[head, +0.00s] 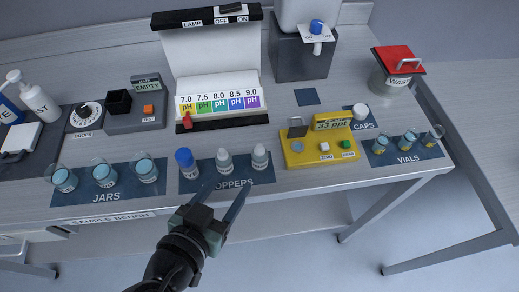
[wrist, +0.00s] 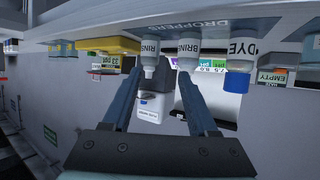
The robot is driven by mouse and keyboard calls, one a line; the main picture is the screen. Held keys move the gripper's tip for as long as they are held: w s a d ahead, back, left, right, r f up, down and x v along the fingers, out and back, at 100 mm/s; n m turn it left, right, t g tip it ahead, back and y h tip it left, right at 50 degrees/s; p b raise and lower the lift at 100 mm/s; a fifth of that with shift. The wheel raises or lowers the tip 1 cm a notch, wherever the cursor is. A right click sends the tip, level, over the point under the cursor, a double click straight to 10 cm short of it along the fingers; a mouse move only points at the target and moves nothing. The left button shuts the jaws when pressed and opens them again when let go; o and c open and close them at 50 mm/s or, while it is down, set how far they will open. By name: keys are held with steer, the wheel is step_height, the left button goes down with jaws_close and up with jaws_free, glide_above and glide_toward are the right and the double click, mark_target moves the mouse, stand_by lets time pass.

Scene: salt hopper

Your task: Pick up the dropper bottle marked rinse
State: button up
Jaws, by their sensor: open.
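The rinse dropper (head: 260,157) is a white bottle with a pale nozzle, at the right end of the dark droppers mat (head: 216,182). In the wrist view, which is upside down, the rinse dropper (wrist: 150,54) is the left one of three, its label partly readable. The brine dropper (head: 223,160) stands beside it, also white, and shows in the wrist view (wrist: 188,54). My gripper (head: 228,187) is open and empty in front of the mat. In the wrist view, my gripper's fingertips (wrist: 159,75) lie either side of the rinse bottle's line, apart from it.
The blue-capped dye dropper (head: 185,162) stands left of the brine one. A yellow salinity meter (head: 320,147) is close on the right, and jars (head: 146,171) are on the left. The pH board (head: 216,105) stands behind. The bench front is clear around my gripper.

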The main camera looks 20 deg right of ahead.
mark_target(256, 163)
steer(key=shift+m+g+h, duration=0.3)
steer(key=shift+m+h, duration=0.1)
steer(key=x, duration=0.2)
steer(key=s+x, duration=0.1)
steer(key=x, duration=0.1)
steer(key=p+x, duration=0.1)
steer(key=x, duration=0.2)
steer(key=shift+s+d+f, duration=0.1)
steer(key=shift+d+f, duration=0.25)
steer(key=shift+d, duration=0.1)
steer(key=p+x, duration=0.1)
steer(key=x, duration=0.4)
steer(key=shift+r, duration=0.1)
steer(key=shift+a, duration=0.1)
jaws_close()
